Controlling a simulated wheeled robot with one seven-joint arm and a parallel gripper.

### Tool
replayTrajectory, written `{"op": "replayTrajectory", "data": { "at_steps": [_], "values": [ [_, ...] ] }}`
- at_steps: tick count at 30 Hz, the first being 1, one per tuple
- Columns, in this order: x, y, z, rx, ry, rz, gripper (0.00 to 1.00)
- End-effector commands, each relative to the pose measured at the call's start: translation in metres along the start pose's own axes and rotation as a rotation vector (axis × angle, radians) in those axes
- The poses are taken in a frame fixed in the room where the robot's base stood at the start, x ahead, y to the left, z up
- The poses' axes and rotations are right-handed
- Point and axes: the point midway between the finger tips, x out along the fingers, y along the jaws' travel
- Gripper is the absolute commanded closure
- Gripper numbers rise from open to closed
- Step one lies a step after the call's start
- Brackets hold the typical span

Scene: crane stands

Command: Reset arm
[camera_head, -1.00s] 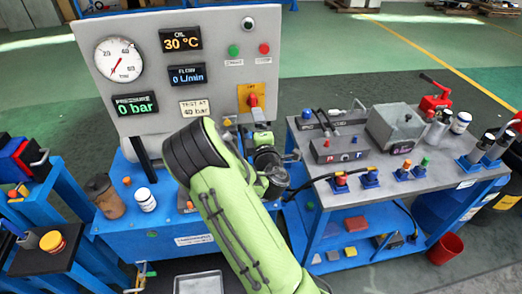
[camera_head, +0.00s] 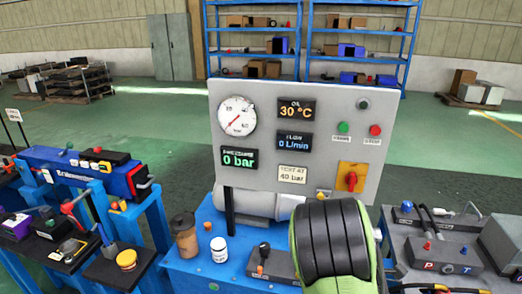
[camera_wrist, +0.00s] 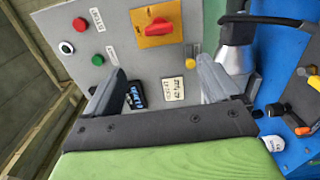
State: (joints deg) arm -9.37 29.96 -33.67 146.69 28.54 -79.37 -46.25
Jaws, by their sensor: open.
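My gripper (camera_wrist: 162,82) is open in the wrist view, with its two grey fingers spread apart and nothing between them. Behind the fingers is the grey control panel (camera_wrist: 190,20), seen turned on its side, with a red knob on an orange plate (camera_wrist: 158,30). In the head view my green arm with its black ribbed joint rises at the bottom, right of centre. It covers part of the blue bench below the panel (camera_head: 230,130). The gripper itself is hidden in the head view.
A brown cup (camera_head: 185,236) and a white jar (camera_head: 219,249) stand on the blue bench (camera_head: 205,272) left of my arm. A grey-topped stand (camera_head: 402,244) with a P/T block is on the right. A blue shelf (camera_head: 310,80) stands behind; open floor lies between.

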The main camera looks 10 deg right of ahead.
Motion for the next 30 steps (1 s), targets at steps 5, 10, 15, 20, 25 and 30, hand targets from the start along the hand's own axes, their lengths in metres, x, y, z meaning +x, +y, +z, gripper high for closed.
{"op": "replayTrajectory", "data": {
  "at_steps": [5,10,15,20,25,30],
  "values": [
    [-0.007,0.013,0.014,0.266,-0.114,-0.085,0.11],
    [-0.035,0.021,0.007,0.686,-0.237,-0.288,0.11],
    [-0.086,0.034,-0.025,1.002,-0.298,-0.536,0.11],
    [-0.157,0.053,-0.058,1.168,-0.338,-0.785,0.11],
    [-0.244,0.071,-0.074,1.196,-0.405,-1.003,0.11],
    [-0.294,0.074,-0.072,1.163,-0.471,-1.092,0.11]
  ]
}}
